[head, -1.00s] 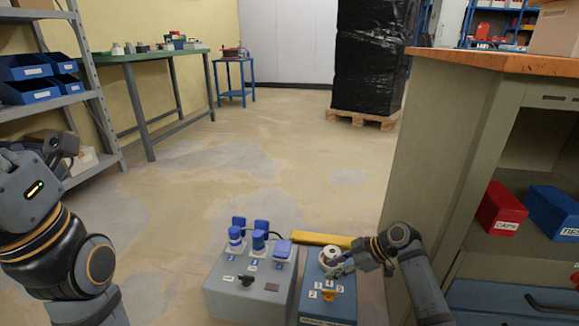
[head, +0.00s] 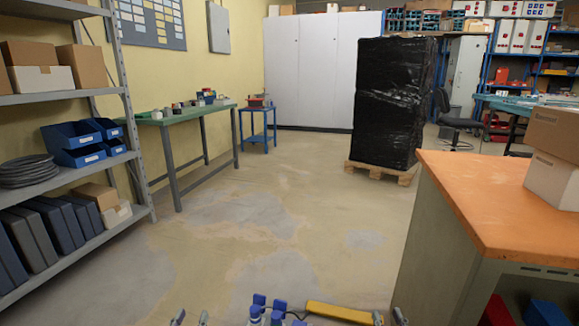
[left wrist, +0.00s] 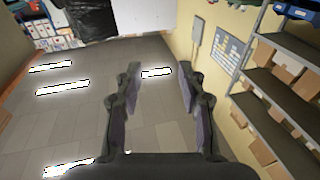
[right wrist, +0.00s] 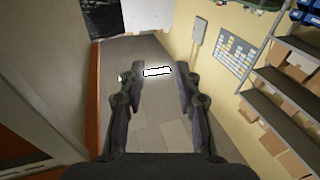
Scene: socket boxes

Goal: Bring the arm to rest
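My left gripper (head: 191,318) shows only as two fingertips at the bottom edge of the head view. In the left wrist view it (left wrist: 159,78) is open, with nothing between its fingers. My right gripper (head: 388,318) also shows as two fingertips at the bottom edge, to the right of the yellow bar. In the right wrist view it (right wrist: 155,80) is open and empty. Blue socket parts (head: 256,313) just show at the bottom of the head view between the grippers. The boxes below them are out of view.
A yellow bar (head: 343,312) lies beside the blue parts. An orange-topped cabinet (head: 500,205) stands at right, with cardboard boxes on it. A grey shelf (head: 128,120) and a green table (head: 190,115) stand at left. A black-wrapped pallet load (head: 392,100) stands behind. The middle floor is clear.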

